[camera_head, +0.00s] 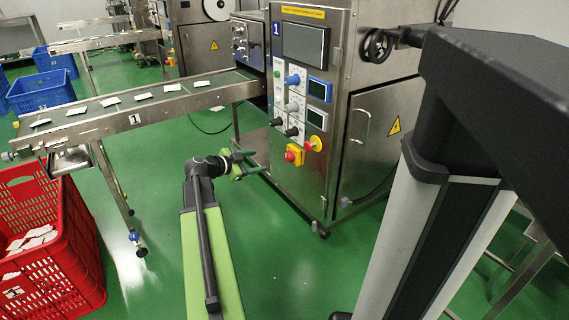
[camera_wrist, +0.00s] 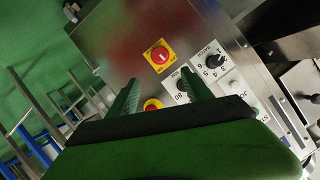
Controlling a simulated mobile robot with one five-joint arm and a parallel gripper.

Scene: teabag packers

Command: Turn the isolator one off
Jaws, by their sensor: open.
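The machine marked 1 (camera_head: 340,75) has a red knob on a square yellow plate (camera_head: 294,155) low on its front panel, which I take for the isolator. In the wrist view this red knob (camera_wrist: 159,56) has a short white mark and lies just beyond my fingertips.
Black dials (camera_wrist: 214,62) are close to the right finger in the wrist view. A conveyor (camera_head: 140,105) with white packets runs into the machine. A red crate (camera_head: 60,250) stands at left. Blue crates (camera_head: 40,90) stand behind. Green floor in front of the machine is clear.

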